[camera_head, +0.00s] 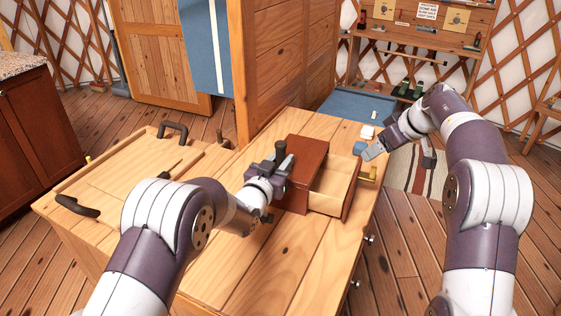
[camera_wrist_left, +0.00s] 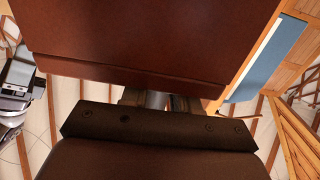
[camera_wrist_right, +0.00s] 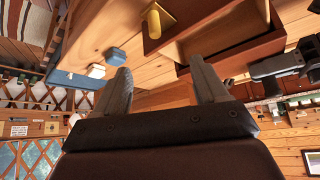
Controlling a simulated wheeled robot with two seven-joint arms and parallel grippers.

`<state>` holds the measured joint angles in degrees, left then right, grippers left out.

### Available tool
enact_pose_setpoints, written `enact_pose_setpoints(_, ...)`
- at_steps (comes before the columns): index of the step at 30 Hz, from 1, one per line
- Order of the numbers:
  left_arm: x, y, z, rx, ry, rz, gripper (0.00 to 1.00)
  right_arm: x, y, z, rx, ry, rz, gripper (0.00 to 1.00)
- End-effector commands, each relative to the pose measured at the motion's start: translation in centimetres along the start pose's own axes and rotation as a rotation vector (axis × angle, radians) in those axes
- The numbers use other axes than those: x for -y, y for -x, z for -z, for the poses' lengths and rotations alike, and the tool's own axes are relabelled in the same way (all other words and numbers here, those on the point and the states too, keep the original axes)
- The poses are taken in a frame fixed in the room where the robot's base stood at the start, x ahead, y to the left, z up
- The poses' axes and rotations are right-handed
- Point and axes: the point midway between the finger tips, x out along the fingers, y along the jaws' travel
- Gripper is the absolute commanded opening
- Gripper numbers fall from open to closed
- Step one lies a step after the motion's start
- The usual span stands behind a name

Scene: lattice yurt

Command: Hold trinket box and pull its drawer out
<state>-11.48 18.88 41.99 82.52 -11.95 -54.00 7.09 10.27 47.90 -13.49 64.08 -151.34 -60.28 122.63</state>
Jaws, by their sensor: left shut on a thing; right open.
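The trinket box (camera_head: 304,152) is reddish brown and stands on the wooden cabinet top. Its drawer (camera_head: 333,191) sticks well out to the right, with pale empty-looking insides and a yellow knob (camera_head: 368,175) on its front. My left gripper (camera_head: 272,170) is shut on the box from its left side. In the left wrist view the box (camera_wrist_left: 150,45) fills the top and hides most of the fingers. My right gripper (camera_head: 402,152) is open and empty, right of the drawer and apart from the knob. The right wrist view shows the open drawer (camera_wrist_right: 225,42) beyond its fingers.
A wooden tray (camera_head: 110,199) with dark handles lies on the left of the cabinet top. A small blue object (camera_head: 359,147) and a white one (camera_head: 367,132) lie behind the drawer. A wooden partition (camera_head: 265,70) rises behind the box. The front tabletop is clear.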

Motion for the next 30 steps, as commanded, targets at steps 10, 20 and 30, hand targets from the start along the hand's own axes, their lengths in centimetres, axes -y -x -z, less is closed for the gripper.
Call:
enact_pose_setpoints(10, 0.0, 0.0, -0.2, 0.004, 0.000, -0.001, 0.00, 0.0, -4.2, -2.9, -0.001, 0.000, 0.002, 0.72)
enact_pose_setpoints(20, 0.0, 0.0, -0.2, 0.004, 0.001, -0.001, 0.00, 0.0, -5.2, -3.5, -0.001, 0.002, 0.001, 0.72)
enact_pose_setpoints(30, 0.0, 0.0, -0.2, 0.003, 0.000, -0.001, 0.00, 0.0, -5.1, -3.5, -0.001, 0.002, 0.000, 0.01)
